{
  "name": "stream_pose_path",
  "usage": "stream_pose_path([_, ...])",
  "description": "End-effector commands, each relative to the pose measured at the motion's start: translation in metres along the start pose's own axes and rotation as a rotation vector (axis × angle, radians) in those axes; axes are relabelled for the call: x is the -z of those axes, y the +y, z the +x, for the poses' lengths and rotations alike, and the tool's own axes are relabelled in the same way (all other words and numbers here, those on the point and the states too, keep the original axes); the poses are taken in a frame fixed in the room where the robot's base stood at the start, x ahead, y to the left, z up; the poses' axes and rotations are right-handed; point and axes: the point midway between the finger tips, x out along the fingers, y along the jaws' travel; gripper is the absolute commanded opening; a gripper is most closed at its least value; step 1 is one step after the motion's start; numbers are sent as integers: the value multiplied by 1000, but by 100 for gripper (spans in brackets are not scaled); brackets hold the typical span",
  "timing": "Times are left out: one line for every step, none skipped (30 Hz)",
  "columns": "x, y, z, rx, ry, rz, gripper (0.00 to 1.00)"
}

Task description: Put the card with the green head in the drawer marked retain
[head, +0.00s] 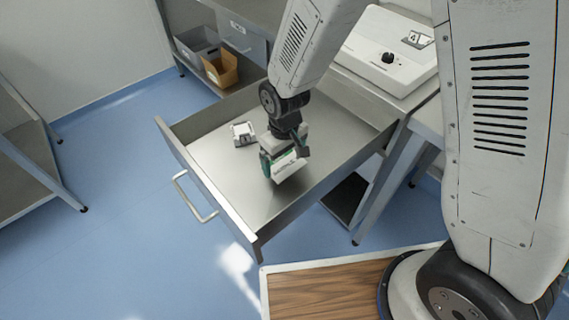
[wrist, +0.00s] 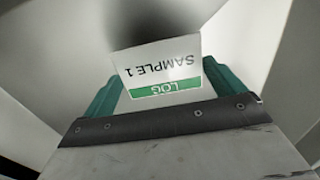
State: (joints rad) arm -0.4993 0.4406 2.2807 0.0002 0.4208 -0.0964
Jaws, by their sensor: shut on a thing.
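The card with the green head (wrist: 165,75) is between the teal fingers of my gripper (wrist: 161,88) in the wrist view. It reads LOG on the green band and SAMPLE 1 below, upside down in that view. In the head view my gripper (head: 284,160) is shut on the card (head: 290,170), over the inside of an open grey metal drawer (head: 233,193). Whether the card touches the drawer floor I cannot tell. No retain marking shows on the drawer from here.
A small white-and-dark object (head: 243,133) lies in the drawer, left of my gripper. A white device (head: 390,55) with a black knob stands on the bench. A grey bin (head: 197,42) and a tan bin (head: 220,70) sit behind. The drawer floor's front part is clear.

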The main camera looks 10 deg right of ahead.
Motion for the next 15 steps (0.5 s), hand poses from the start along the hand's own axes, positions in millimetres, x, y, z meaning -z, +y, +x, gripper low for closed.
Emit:
stream_pose_path([0,0,3,0,-1,0,73])
stream_pose_path([0,0,6,0,-1,1,73])
stream_pose_path([0,0,10,0,-1,1,73])
stream_pose_path([0,0,14,0,-2,1,73])
stream_pose_path([-1,0,19,0,-3,1,73])
stream_pose_path([0,0,25,0,-2,1,73])
stream_pose_path([0,0,30,0,-3,1,73])
stream_pose_path([0,0,34,0,-3,1,73])
stream_pose_path([0,0,39,0,-1,1,73])
stream_pose_path([0,0,41,0,-1,1,73])
stream_pose_path([0,0,42,0,0,1,73])
stream_pose_path([0,0,42,0,1,1,73])
stream_pose_path([1,0,42,0,1,1,73])
stream_pose_path([1,0,42,0,1,1,73])
stream_pose_path([1,0,42,0,1,1,73])
